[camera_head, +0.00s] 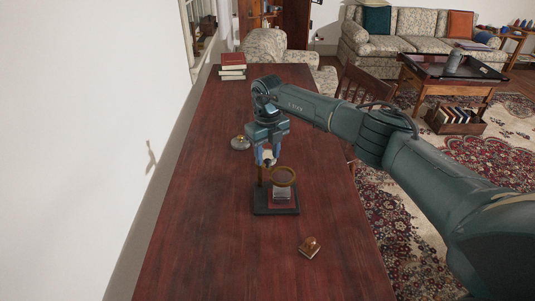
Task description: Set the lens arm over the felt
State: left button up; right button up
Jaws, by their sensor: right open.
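The lens arm carries a round brass-rimmed lens (284,176) on a small stand with a dark square base (262,209). The stand is on the reddish wooden table. A brass post (260,175) rises at the back left of the base. A small grey block (282,194) shows on the base below the lens; I cannot tell whether it is the felt. My right gripper (267,161) points down just above and behind the lens, its fingers apart. A pale piece shows between the fingers, and I cannot tell whether they touch the lens arm. My left gripper is out of view.
A small brown wooden piece (310,247) lies on the table in front of the stand. A round brass object (240,143) sits behind it to the left. Books (232,67) are stacked at the far end. The white wall borders the table's left; the near left tabletop is clear.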

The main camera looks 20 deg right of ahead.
pick_arm(q)
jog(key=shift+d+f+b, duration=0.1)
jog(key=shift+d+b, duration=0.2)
jog(key=shift+b, duration=0.35)
pick_arm(e)
notch_tip(320, 180, up, 13)
jog(key=shift+f, duration=0.15)
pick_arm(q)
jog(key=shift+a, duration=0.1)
